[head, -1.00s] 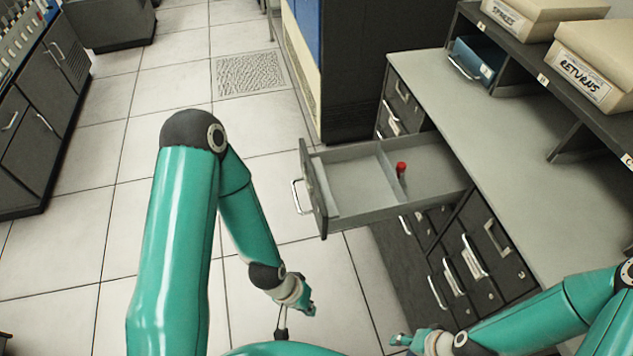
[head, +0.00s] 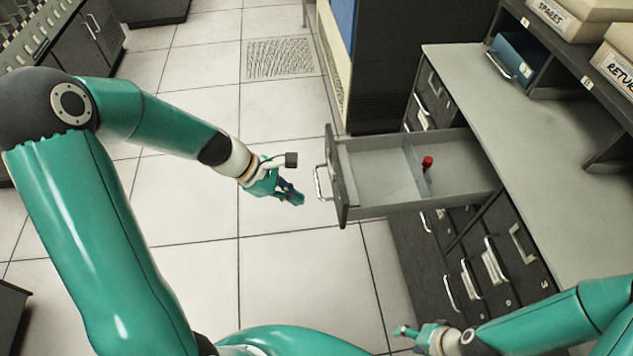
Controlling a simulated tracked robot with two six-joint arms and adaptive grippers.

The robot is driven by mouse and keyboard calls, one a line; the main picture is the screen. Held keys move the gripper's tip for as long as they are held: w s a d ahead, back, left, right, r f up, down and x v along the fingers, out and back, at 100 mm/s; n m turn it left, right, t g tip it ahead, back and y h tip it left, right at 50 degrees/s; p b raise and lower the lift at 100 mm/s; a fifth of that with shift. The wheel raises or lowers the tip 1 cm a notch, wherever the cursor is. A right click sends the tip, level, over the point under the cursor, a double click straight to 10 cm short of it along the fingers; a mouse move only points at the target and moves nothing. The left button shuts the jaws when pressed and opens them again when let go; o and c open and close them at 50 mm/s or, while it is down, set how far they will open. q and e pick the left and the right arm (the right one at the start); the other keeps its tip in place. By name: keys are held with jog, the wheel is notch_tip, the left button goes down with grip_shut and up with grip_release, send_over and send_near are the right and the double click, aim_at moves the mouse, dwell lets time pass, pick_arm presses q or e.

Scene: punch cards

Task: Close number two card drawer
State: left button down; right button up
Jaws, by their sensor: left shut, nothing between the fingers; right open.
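One grey metal card drawer (head: 345,195) is pulled far out of the cabinet under the counter. I cannot read a number on it. It has a silver handle (head: 320,183) on its front, a divider across the middle, and a small red-topped object (head: 427,164) inside. My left gripper (head: 296,196) is shut and empty, a short way left of the handle and apart from it. My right gripper (head: 405,331) is open and empty, low in the picture, in front of the lower drawers.
The lower cabinet drawers (head: 490,262) are shut. A dark cabinet (head: 385,75) stands behind the open drawer. The tiled floor left of the drawer is free.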

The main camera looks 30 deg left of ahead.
aim_at(334, 189)
pick_arm(q)
notch_tip(334, 189, up, 6)
jog(key=w+a+n+t+h, duration=0.1)
jog(key=w+a+n+t, duration=0.1)
jog(key=n, duration=0.1)
jog(key=b+x, duration=0.1)
jog(key=x, duration=0.8)
jog(key=shift+d, duration=0.4)
